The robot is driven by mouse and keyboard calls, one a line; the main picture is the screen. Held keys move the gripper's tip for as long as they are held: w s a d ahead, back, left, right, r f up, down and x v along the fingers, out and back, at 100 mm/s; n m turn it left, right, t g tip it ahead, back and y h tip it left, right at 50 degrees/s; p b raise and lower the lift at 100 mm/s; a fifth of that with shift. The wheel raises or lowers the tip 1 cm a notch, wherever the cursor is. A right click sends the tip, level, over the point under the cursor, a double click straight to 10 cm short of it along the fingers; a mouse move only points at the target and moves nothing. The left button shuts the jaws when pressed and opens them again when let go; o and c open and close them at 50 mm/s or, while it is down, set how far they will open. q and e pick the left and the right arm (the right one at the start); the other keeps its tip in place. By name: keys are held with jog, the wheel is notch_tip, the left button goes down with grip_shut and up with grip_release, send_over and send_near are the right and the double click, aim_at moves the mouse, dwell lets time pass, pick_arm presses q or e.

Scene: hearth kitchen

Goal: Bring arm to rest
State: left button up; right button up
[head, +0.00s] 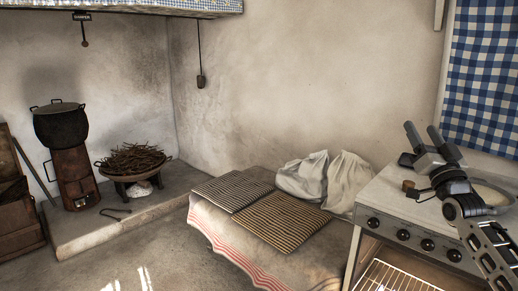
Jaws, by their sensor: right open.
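My right gripper (424,137) shows at the right of the head view, above the white stove (375,200). Its two grey fingers point up and to the left, with a gap between them. Nothing is held between the fingers. My right arm comes in from the lower right corner, bent at a black joint. My left gripper is not in the head view.
Below my right gripper, the stovetop bears a small brown object (408,185) and a round pale dish (490,193). Left of it, a low cloth-covered bench holds two slatted mats (283,221) and pale sacks (303,177). A black pot (60,127) and a twig-filled brazier (133,160) stand far left.

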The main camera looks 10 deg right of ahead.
jog(key=w+d+f+n+g+h, duration=0.1)
jog(key=d+f+n+g+h, duration=0.1)
jog(key=f+n+g, duration=0.3)
jog(key=w+d+f+n+g+h, duration=0.1)
jog(key=d+f+n+g+h, duration=0.15)
jog(key=f, duration=0.55)
jog(key=s+a+f+g+y, duration=0.2)
jog(key=s+a+f+y, duration=0.25)
jog(key=a+f, duration=0.85)
jog(key=s+a+f+g+y, duration=0.3)
jog(key=s+a+f, duration=1.1)
jog(key=s, duration=0.2)
jog(key=s+a+f+m, duration=0.1)
jog(key=s+a, duration=0.3)
jog(key=s, duration=0.3)
jog(key=s+a+g+y, duration=0.1)
jog(key=s+a, duration=0.3)
jog(key=s, duration=0.3)
jog(key=shift+a+f+m, duration=0.2)
jog(key=shift+f+m, duration=0.15)
jog(key=shift+f, duration=0.05)
